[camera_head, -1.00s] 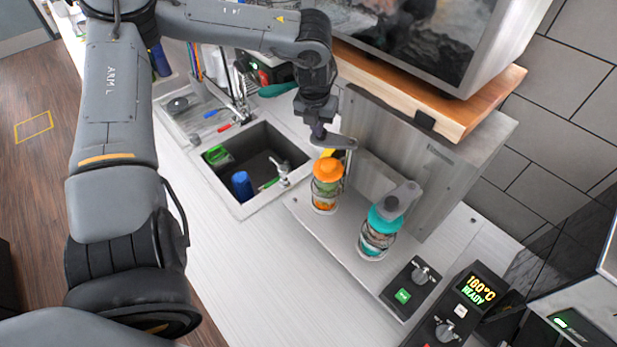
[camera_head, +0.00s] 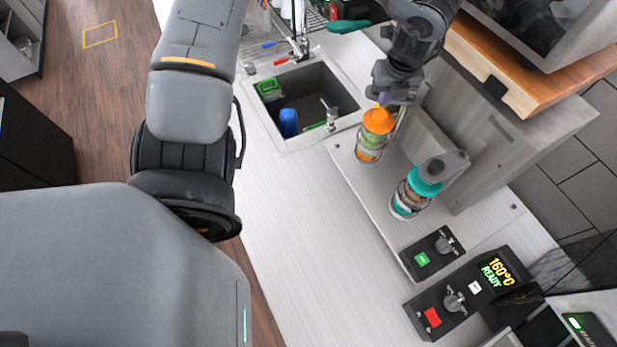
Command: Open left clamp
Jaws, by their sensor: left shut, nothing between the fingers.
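My left gripper (camera_head: 384,97) is shut and empty. It points down at the left clamp, just above the orange-topped cup (camera_head: 373,138), and hides most of that clamp. I cannot tell whether it touches the clamp. The cup stands in a wire holder on the left of the sealer plate (camera_head: 375,195). The right clamp (camera_head: 447,164) is a grey arm lying over the teal-topped cup (camera_head: 408,197). My right gripper is not in view.
A sink (camera_head: 312,100) with a tap and a blue cup is left of the sealer. A wooden shelf (camera_head: 525,75) overhangs behind. A control box (camera_head: 432,255) and a heater panel (camera_head: 470,290) are at front right. The white counter (camera_head: 300,230) in front is clear.

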